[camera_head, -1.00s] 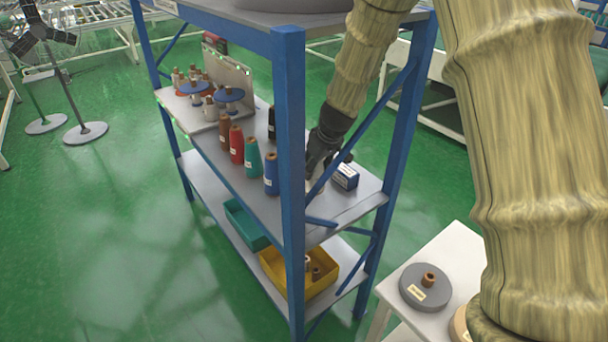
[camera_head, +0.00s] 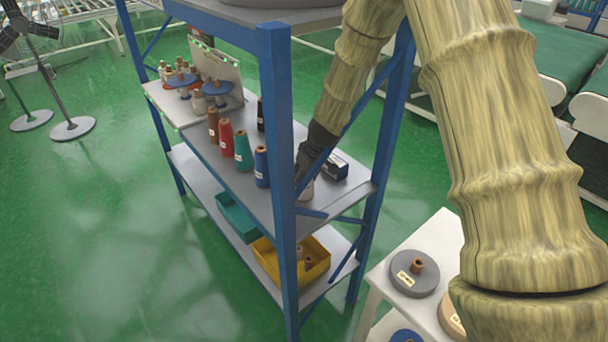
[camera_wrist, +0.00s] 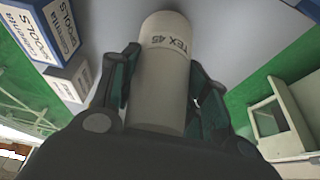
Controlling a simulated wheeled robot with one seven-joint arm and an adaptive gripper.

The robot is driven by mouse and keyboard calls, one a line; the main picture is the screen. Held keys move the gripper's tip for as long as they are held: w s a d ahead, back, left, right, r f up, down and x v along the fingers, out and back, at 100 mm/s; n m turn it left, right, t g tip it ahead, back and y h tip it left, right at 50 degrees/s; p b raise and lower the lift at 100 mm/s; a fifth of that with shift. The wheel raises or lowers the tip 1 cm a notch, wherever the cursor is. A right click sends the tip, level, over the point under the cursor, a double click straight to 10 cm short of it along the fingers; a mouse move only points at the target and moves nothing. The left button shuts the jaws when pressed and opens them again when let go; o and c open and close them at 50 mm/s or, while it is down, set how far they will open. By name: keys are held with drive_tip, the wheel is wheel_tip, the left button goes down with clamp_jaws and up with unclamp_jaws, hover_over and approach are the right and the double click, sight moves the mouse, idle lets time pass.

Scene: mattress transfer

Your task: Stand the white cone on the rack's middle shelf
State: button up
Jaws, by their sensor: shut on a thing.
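The white cone (camera_wrist: 165,72), marked "TEX 45", is between the two fingers of my gripper (camera_wrist: 162,95) in the wrist view, and the fingers are shut on it. In the head view my gripper (camera_head: 306,172) reaches over the right end of the rack's middle shelf (camera_head: 232,178), behind the front blue post. A pale part of the cone (camera_head: 307,191) shows just below the fingers, close to the shelf surface. I cannot tell whether it touches the shelf. The post and brace partly hide it.
A blue cone (camera_head: 261,167), a teal cone (camera_head: 243,152), a red cone (camera_head: 227,139), a brown cone and a black cone stand left of my gripper. Blue posts (camera_head: 281,140) and diagonal braces crowd the rack's right end.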

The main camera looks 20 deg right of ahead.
drive_tip(key=o, duration=1.2)
drive_tip(key=shift+w+f, duration=0.1)
drive_tip(key=shift+f, duration=0.05)
drive_tip(key=shift+b+v, duration=1.3)
drive_tip(key=shift+v, duration=4.8)
drive_tip(key=s+d+f+m+g+h, duration=0.1)
drive_tip(key=s+f, duration=0.8)
drive_tip(key=f, duration=0.4)
drive_tip(key=s+f+m+g+h, duration=0.1)
drive_tip(key=s+f+g+h, duration=0.1)
drive_tip(key=s+f, duration=0.8)
drive_tip(key=s+a+f, duration=0.2)
drive_tip(key=s+f, duration=0.3)
drive_tip(key=s, duration=0.3)
drive_tip(key=s+a+f+m+g+y, duration=0.1)
drive_tip(key=s+f, duration=0.4)
drive_tip(key=s, duration=0.3)
drive_tip(key=s+a+f+m, duration=0.1)
drive_tip(key=s+a+f, duration=0.1)
drive_tip(key=s+f, duration=0.3)
drive_tip(key=shift+s+a+f, duration=0.15)
drive_tip(key=shift+s, duration=0.9)
drive_tip(key=shift+s+a+f, duration=0.15)
drive_tip(key=shift+s+f, duration=0.05)
drive_tip(key=shift+s, duration=0.85)
